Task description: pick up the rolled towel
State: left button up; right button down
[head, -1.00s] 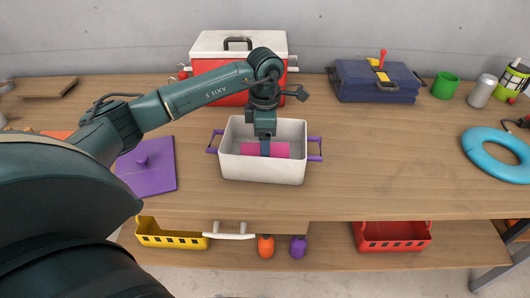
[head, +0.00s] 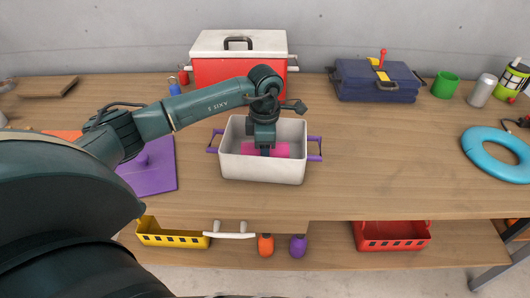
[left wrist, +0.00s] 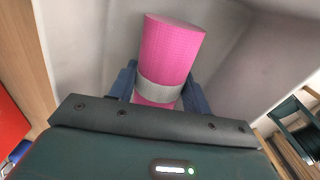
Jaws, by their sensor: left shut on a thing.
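The rolled towel is a pink roll with a grey band around it. It lies inside a white bin with purple handles (head: 262,172) on the workbench. The towel (head: 280,150) is partly hidden by my left gripper in the head view. In the left wrist view the towel (left wrist: 170,48) stretches away from the gripper. My left gripper (head: 264,151) reaches down into the bin from above, its blue fingers (left wrist: 158,92) on both sides of the towel at the grey band, shut on it. Whether the towel touches the bin floor is unclear. My right gripper is not in view.
A purple lid with a knob (head: 152,178) lies left of the bin. A red and white cooler (head: 238,72) stands behind it. A blue toolbox (head: 372,88), green cup (head: 446,84) and blue ring (head: 482,165) are to the right. Bench right of the bin is clear.

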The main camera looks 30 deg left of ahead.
pick_arm(q)
jog(key=shift+c, duration=0.9)
jog(key=shift+r, duration=0.1)
